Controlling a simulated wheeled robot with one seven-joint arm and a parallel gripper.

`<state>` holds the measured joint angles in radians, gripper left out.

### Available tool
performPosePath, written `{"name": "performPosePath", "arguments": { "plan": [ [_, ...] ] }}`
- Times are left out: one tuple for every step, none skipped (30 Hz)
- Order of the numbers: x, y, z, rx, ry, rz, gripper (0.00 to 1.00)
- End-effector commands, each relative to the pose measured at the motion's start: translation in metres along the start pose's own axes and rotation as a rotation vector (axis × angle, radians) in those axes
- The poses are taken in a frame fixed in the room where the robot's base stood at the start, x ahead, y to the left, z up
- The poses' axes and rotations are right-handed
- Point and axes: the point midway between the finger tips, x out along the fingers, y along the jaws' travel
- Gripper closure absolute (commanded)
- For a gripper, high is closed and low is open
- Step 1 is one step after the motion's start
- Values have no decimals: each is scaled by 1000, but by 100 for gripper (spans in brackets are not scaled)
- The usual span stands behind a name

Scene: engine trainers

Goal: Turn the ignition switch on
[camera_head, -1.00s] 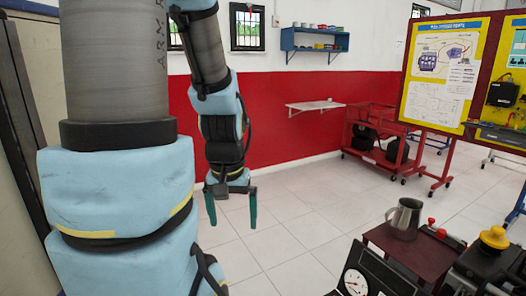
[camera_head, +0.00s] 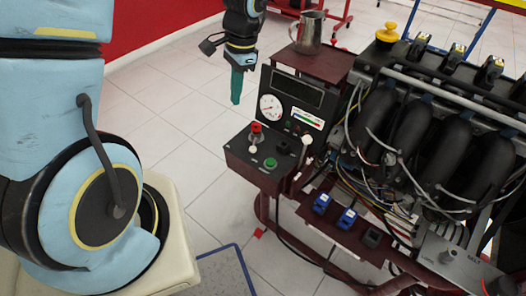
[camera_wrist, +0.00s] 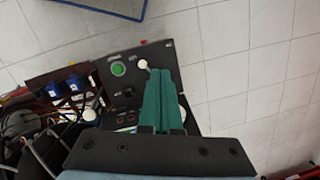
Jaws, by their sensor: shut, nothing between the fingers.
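The black control box (camera_head: 236,160) on the engine trainer carries a red-topped knob (camera_head: 256,128), a white knob (camera_head: 253,149) and a green button (camera_head: 270,162). A white-topped lever (camera_head: 306,140) stands at its right. In the wrist view the green button (camera_wrist: 118,69) and a white knob (camera_wrist: 143,64) show left of the fingertips. A small dark fitting (camera_wrist: 129,91) beside them may be the ignition switch; I cannot tell.
A gauge panel (camera_head: 292,100) stands behind the box, with a metal jug (camera_head: 309,32) on the shelf above. The engine (camera_head: 425,130), with hoses and wires, fills the right. Blue connectors (camera_head: 346,218) sit on the front rail. Open tiled floor lies left of the trainer.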

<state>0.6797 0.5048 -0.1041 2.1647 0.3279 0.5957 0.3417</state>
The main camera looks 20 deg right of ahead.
Motion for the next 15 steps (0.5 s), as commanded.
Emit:
{"name": "performPosePath", "arguments": {
  "plan": [
    [22,14,-23,101,-17,-5,100],
    [28,20,-33,154,-26,-10,100],
    [36,28,-45,218,-35,-16,100],
    [42,33,-53,260,-43,-20,100],
    [46,38,-60,298,-49,-24,100],
    [52,44,-67,341,-58,-27,100],
    [55,48,-72,368,-62,-31,100],
    [57,51,-76,392,-65,-33,100],
    [60,54,-80,415,-69,-35,100],
    [61,56,-83,428,-71,-36,100],
    [62,58,-84,438,-73,-38,100],
    [63,59,-86,448,-74,-39,100],
    [63,59,-86,452,-75,-40,100],
    [63,60,-87,454,-75,-40,100],
    [62,60,-87,454,-75,-40,100]
  ]
}}
